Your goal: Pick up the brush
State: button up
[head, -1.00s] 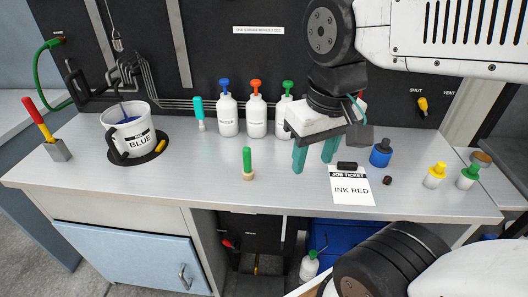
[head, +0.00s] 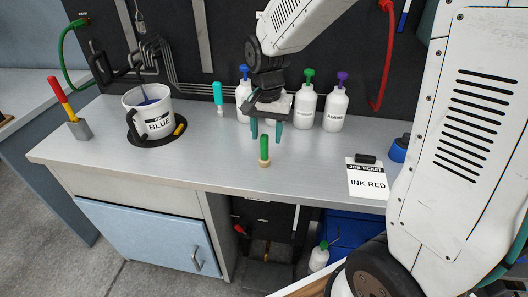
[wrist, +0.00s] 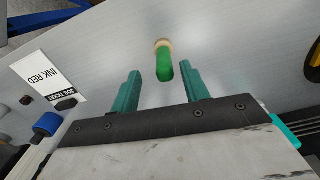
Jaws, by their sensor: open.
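The brush (head: 264,148), with a green handle and a pale round lower end, stands upright on the grey bench top. In the wrist view the brush (wrist: 164,62) lies ahead of the gap between my fingers. My gripper (head: 267,136) has two teal fingers, spread apart and empty. In the head view it hangs just behind the brush, pointing down. The fingers (wrist: 161,78) do not touch the brush.
Squeeze bottles (head: 306,108) stand behind my gripper. A teal-handled tool (head: 218,98) stands to their left. A pot marked BLUE (head: 150,112) is at left. A job ticket reading INK RED (head: 367,178) lies at right. The bench around the brush is clear.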

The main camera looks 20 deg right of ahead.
aim_at(264, 148)
jog(key=f, duration=0.6)
jog(key=shift+w+a, duration=0.15)
jog(key=shift+w, duration=0.2)
grip_shut()
